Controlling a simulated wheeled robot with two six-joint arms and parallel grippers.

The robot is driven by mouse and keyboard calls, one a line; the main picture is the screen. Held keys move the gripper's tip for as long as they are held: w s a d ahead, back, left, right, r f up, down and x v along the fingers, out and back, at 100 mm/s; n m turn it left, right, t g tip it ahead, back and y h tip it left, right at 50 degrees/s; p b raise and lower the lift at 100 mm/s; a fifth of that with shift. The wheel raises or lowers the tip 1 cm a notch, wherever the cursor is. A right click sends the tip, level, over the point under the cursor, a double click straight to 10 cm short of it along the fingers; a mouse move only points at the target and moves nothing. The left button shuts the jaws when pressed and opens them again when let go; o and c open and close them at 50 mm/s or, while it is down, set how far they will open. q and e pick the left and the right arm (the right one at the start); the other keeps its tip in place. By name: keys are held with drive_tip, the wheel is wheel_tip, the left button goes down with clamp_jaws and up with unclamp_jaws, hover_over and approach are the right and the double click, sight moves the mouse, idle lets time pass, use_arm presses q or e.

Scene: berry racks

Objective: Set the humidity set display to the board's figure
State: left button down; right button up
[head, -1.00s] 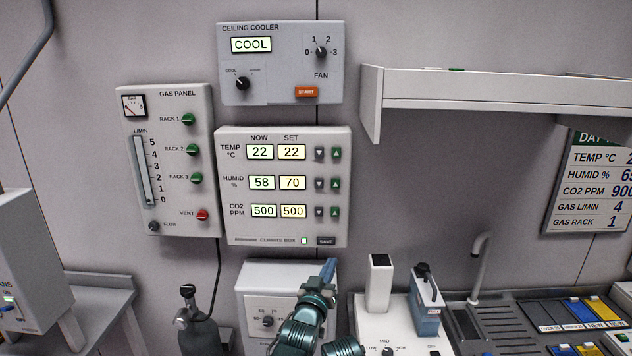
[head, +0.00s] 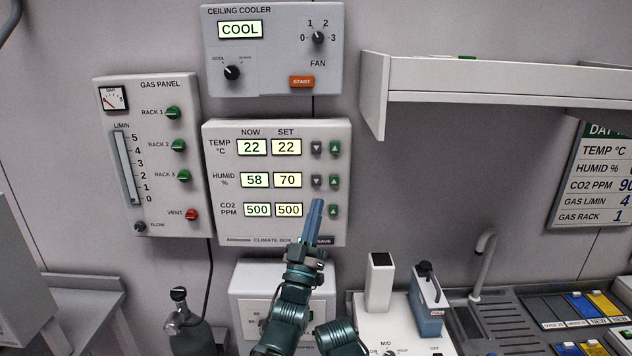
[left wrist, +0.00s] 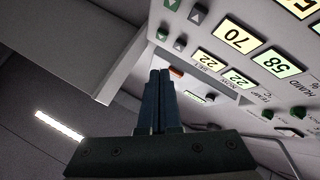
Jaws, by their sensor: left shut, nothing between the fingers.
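The climate box (head: 225,225) hangs on the wall. Its humidity set display (head: 288,180) reads 70, and the humidity now display (head: 254,180) reads 58. The humidity row's grey down button (head: 316,181) and green up button (head: 333,181) sit to the right. My left gripper (head: 316,204) is shut and empty, its tips just below the down button in the head view; I cannot tell whether they touch the panel. In the left wrist view, the set display (left wrist: 236,38) appears upside down beyond the fingers (left wrist: 160,74). The board (head: 590,180) is cut off at the right edge, hiding its full humidity figure.
The gas panel (head: 160,215) is left of the climate box and the ceiling cooler (head: 270,80) above it. A shelf (head: 480,90) juts out at the right. Below are a white box (head: 245,300), a dark bottle (head: 188,335) and a sink (head: 480,325).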

use_arm(q)
drive_tip(key=shift+w, duration=0.1)
approach(319, 176)
drive_tip(key=shift+s+r+x, duration=0.15)
drive_tip(key=shift+s+x, duration=0.05)
drive_tip(key=shift+x, duration=1.05)
drive_tip(key=shift+s+r+x, duration=0.15)
drive_tip(key=shift+x, duration=1.1)
drive_tip(key=shift+w+d, duration=0.15)
drive_tip(key=shift+w+r, duration=0.1)
drive_tip(key=shift+w, duration=0.15)
drive_tip(key=shift+w, duration=0.55)
idle(0.7)
drive_tip(key=shift+s, duration=0.95)
